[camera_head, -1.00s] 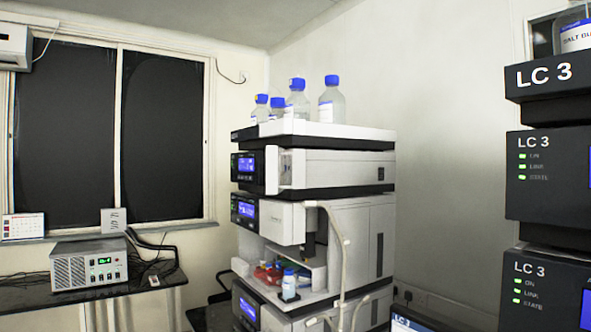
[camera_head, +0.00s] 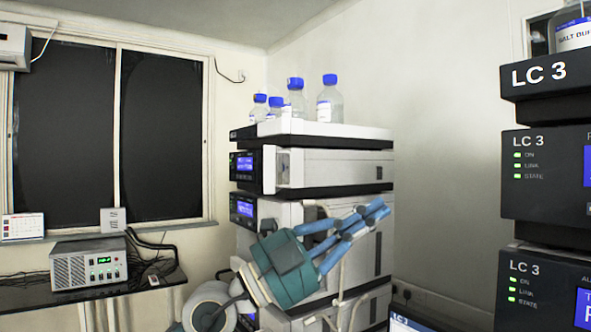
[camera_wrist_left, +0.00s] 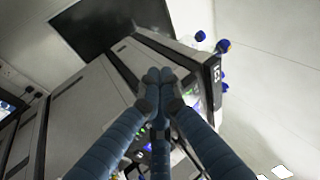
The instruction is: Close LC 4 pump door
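The white and dark instrument stack (camera_head: 345,170) stands in the back, right of the window. No LC 4 label is readable on it in the head view. Its second module has a display and an upright white panel (camera_head: 269,170) jutting at its front, perhaps the pump door. I cannot tell its exact angle. My left gripper (camera_head: 372,213), teal with blue fingers, is in front of the lower stack, pointing right and upward and hiding lower modules. In the left wrist view its fingertips (camera_wrist_left: 159,76) appear close together, with nothing visible between them. My right gripper is not in view.
Blue-capped bottles (camera_head: 330,100) stand on top of the stack. The dark LC 3 stack (camera_head: 545,190) is close on the right. A grey box (camera_head: 90,265) sits on a table at left. A pale tube (camera_head: 343,265) hangs before the stack.

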